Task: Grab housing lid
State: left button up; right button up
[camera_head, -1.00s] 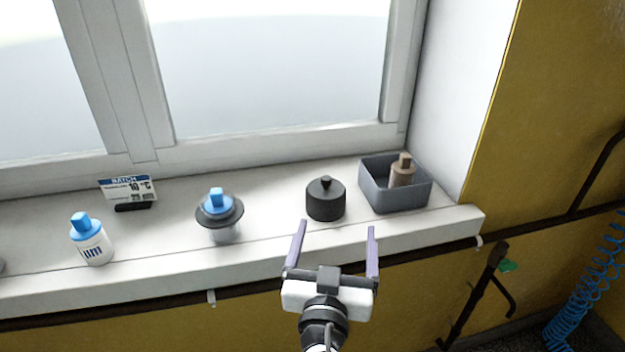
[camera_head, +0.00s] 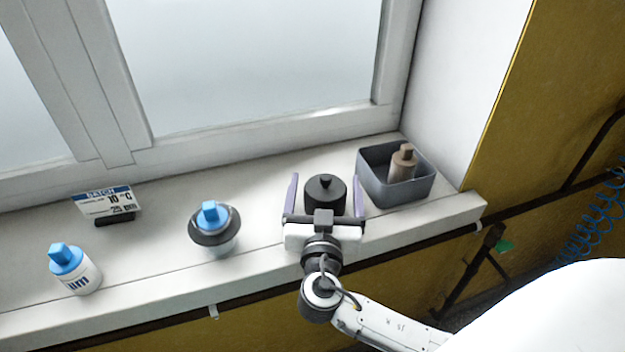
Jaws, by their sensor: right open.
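The housing lid appears to be the black round cap with a small knob (camera_head: 325,192), upright on the white window sill. My right gripper (camera_head: 326,183) is open, with one purple finger on each side of the black lid. Gaps show between the fingers and the lid, so it is not gripped. The gripper's body hides the lid's lower front edge. My left gripper is not in view.
A grey bin (camera_head: 379,186) holding a brown bottle (camera_head: 403,163) stands close to the right finger. To the left are a blue-topped item with a dark collar (camera_head: 214,225), a white bottle with a blue cap (camera_head: 75,269) and a batch sign (camera_head: 108,201). The window is behind.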

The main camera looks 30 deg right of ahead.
jog(key=shift+w+d, duration=0.25)
jog(key=shift+w, duration=0.05)
jog(key=c, duration=1.1)
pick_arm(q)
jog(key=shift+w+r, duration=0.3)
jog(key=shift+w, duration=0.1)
pick_arm(e)
jog(key=shift+c, duration=0.2)
jog(key=shift+r, duration=0.1)
